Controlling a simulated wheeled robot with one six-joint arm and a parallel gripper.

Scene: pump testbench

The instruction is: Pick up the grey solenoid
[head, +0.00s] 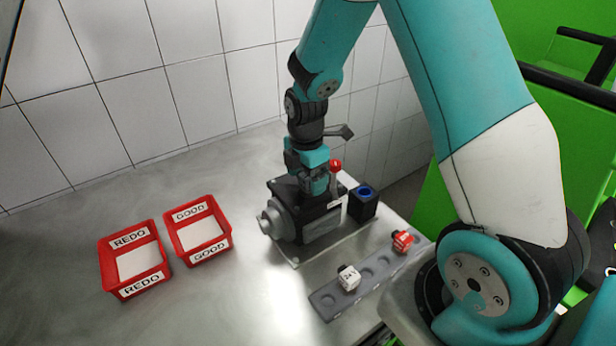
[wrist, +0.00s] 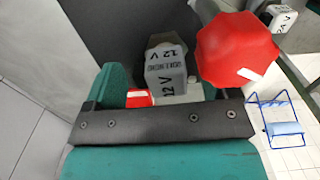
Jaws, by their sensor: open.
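The grey solenoid (wrist: 166,66), a block marked 12 V, shows in the wrist view in front of my gripper (wrist: 160,88). The teal fingers stand apart on either side of its near end, and I cannot tell whether they touch it. In the head view my gripper (head: 316,184) points down at the top of the dark pump block (head: 290,212). There the fingers hide most of the solenoid. A red knob (wrist: 237,50) is just right of the solenoid in the wrist view. It also shows beside my gripper in the head view (head: 336,165).
A box with a blue opening (head: 364,203) stands right of the pump. A grey holder strip (head: 328,300) carries a white block (head: 348,278) and a red block (head: 402,241). Red REDO (head: 134,290) and GOOD (head: 185,251) trays lie left. The metal table between trays and pump is clear.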

